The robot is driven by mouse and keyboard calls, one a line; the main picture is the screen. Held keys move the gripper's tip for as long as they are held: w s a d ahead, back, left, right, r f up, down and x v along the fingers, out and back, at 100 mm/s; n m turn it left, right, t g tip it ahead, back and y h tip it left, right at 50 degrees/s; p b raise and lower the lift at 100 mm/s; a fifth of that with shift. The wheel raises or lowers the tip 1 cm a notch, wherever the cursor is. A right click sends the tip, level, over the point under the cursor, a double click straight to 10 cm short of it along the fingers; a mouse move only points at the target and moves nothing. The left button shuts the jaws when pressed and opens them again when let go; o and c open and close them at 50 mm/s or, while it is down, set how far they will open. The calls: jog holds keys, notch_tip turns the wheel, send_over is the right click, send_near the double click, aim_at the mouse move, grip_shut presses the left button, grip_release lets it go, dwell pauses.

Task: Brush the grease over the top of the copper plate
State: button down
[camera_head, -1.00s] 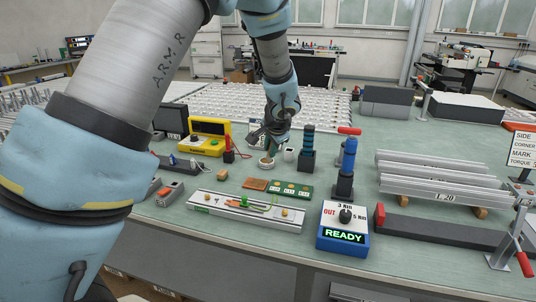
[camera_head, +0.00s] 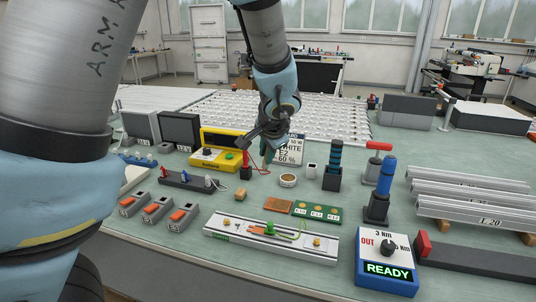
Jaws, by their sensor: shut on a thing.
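The copper plate (camera_head: 278,206) is a small flat brown rectangle lying on the bench, behind the long white rail fixture. My gripper (camera_head: 268,138) is shut on a slim greenish brush (camera_head: 268,154), held roughly upright with its lower end down. The brush is above the bench, behind and to the left of the grease pot, and apart from the copper plate. The grease pot (camera_head: 288,181) is a small round white cup with a brownish inside, just behind the plate. Whether grease is on the bristles is too small to tell.
A green board (camera_head: 317,213) with round labels lies right of the plate. The rail fixture (camera_head: 270,240) stands in front.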

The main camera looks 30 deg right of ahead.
notch_tip(320, 180, down, 5)
jog(key=b, duration=0.3)
jog(key=shift+a+b, duration=0.15)
jog(key=shift+b, duration=0.15)
jog(key=shift+r, duration=0.1)
